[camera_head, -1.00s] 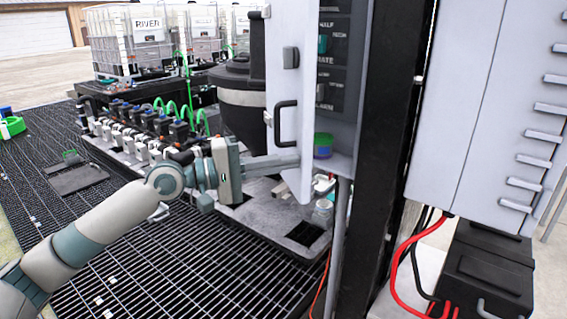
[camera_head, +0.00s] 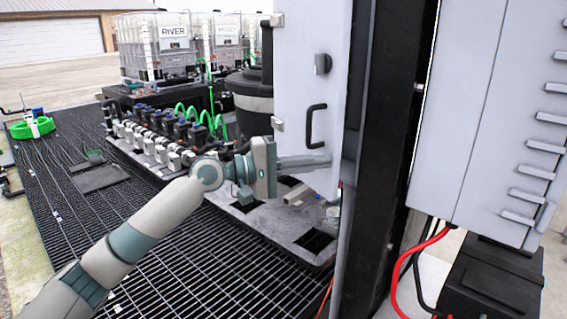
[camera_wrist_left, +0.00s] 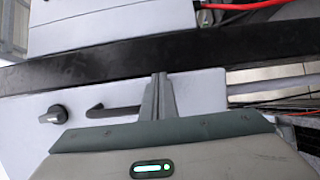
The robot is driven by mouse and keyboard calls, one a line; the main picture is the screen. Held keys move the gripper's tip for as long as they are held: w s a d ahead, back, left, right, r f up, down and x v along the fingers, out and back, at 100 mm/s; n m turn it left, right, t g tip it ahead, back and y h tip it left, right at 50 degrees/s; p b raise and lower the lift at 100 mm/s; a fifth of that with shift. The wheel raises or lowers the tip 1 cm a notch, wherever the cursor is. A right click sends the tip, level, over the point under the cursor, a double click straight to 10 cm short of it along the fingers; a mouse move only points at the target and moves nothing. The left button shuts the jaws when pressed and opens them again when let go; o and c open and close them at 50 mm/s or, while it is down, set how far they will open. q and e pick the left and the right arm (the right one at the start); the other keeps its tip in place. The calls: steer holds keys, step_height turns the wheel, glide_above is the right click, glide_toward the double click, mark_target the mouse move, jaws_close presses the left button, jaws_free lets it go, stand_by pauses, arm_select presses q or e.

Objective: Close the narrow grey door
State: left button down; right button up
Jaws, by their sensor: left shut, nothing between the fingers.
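The narrow grey door (camera_head: 295,90) stands left of the black post in the head view, with a dark knob (camera_head: 322,63) and a black bar handle (camera_head: 315,125). It hides the inside of its cabinet; a narrow dark strip shows along its right edge, and I cannot tell if it is fully flush. My left gripper (camera_head: 328,161) is shut and empty, its fingers lying against or very near the door's lower part, below the handle. In the left wrist view the shut fingertips (camera_wrist_left: 158,78) are beside the handle (camera_wrist_left: 112,110) and door panel (camera_wrist_left: 205,92). My right gripper is out of view.
A black post (camera_head: 395,120) and a large grey cabinet (camera_head: 465,100) with several handles stand at the right. Red cables (camera_head: 402,270) hang below it. Valves and green hoses (camera_head: 190,120) sit on a skid behind my left arm. Dark floor grating (camera_head: 215,260) is open at the front.

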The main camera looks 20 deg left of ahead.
arm_select(q)
steer(key=x, duration=0.3)
steer(key=w+x, duration=0.1)
steer(key=x, duration=0.1)
steer(key=shift+w+a, duration=0.15)
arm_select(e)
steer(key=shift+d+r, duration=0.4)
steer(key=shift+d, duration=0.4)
arm_select(q)
steer(key=shift+p, duration=0.3)
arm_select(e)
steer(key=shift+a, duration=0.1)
